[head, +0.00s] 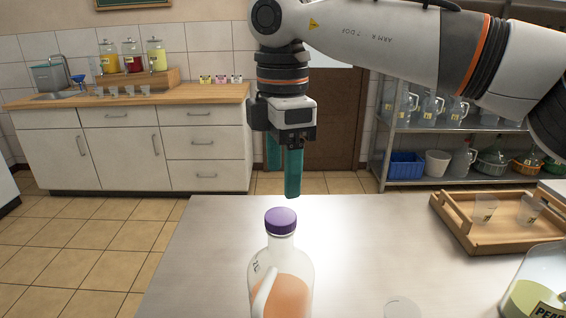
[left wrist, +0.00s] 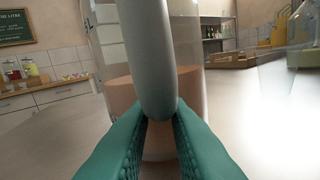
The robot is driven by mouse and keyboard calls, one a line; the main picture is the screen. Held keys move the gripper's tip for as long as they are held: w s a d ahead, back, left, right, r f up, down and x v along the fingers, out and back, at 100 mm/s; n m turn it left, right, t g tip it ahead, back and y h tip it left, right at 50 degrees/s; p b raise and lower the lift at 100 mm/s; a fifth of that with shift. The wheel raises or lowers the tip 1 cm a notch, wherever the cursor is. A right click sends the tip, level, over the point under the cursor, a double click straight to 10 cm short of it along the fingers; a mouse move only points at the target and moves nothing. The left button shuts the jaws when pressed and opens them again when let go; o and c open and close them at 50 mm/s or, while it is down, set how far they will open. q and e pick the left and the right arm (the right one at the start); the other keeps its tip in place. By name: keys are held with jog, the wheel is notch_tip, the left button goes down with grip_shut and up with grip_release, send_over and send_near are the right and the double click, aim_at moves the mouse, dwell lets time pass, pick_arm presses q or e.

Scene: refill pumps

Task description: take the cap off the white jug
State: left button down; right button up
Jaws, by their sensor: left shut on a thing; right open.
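The white jug (head: 257,272) stands on the steel table at the bottom centre of the head view, with orange liquid inside. Its purple cap (head: 281,221) sits on the neck. My right gripper (head: 284,178) points down above the cap, open and empty, with its teal fingers apart and clear of the cap. In the left wrist view my left gripper (left wrist: 158,122) is shut on the jug's pale handle (left wrist: 150,60), with the clear body and orange liquid behind it. My left gripper does not show in the head view.
A wooden tray (head: 488,243) with two clear cups is at the right of the steel table (head: 215,235). A container of yellow-green liquid labelled pear (head: 535,300) stands at the lower right. A clear round vessel (head: 402,308) is at the bottom edge. The table left of the jug is clear.

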aim_at(283, 217)
jog(key=m, duration=0.3)
jog(key=shift+f+m, duration=0.1)
jog(key=shift+m, duration=0.2)
jog(key=shift+f, duration=3.9)
